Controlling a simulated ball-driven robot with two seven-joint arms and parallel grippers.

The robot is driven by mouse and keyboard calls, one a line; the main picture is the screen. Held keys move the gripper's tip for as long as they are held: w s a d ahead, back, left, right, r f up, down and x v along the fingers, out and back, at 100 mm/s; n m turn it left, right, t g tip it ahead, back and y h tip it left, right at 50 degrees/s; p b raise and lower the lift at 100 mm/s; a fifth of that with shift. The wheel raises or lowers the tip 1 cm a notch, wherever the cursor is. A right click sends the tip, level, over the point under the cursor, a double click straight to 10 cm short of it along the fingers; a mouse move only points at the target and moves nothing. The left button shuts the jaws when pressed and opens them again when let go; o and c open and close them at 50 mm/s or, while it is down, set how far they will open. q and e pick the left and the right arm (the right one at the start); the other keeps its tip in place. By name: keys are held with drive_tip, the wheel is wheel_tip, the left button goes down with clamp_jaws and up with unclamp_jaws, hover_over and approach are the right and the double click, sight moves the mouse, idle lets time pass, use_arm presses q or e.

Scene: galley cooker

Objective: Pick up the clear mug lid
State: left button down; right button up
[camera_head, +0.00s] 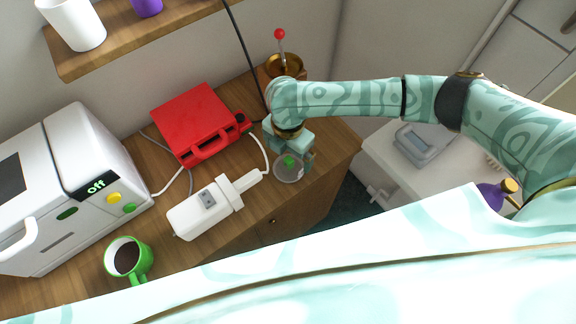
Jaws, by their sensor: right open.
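The clear mug lid (289,174) is a round see-through disc with a green knob on top. It lies on the wooden counter near its right front edge. My right gripper (293,158) is open and sits just above the lid, its fingers close to the green knob. Whether the fingers touch the knob cannot be made out. A green mug (112,262) with dark liquid stands uncovered at the front left of the counter. My left gripper is not in view.
A white power strip-like device (208,214) lies left of the lid. A red sandwich maker (194,118) and a white microwave (75,165) stand farther left. A copper pot (284,66) with a red-tipped handle stands behind my wrist. Cables cross the counter.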

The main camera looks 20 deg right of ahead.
sight(289, 161)
drive_tip(key=shift+s+f, duration=0.1)
drive_tip(key=shift+f, duration=0.5)
wheel_tip(289, 161, down, 5)
drive_tip(key=shift+r+b, duration=0.1)
drive_tip(key=shift+b, duration=1.05)
drive_tip(key=shift+c, duration=1)
drive_tip(key=c, duration=0.9)
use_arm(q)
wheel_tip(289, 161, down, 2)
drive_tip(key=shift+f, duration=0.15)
use_arm(e)
drive_tip(key=shift+s+d, duration=0.1)
drive_tip(key=shift+s, duration=0.05)
drive_tip(key=shift+c, duration=0.5)
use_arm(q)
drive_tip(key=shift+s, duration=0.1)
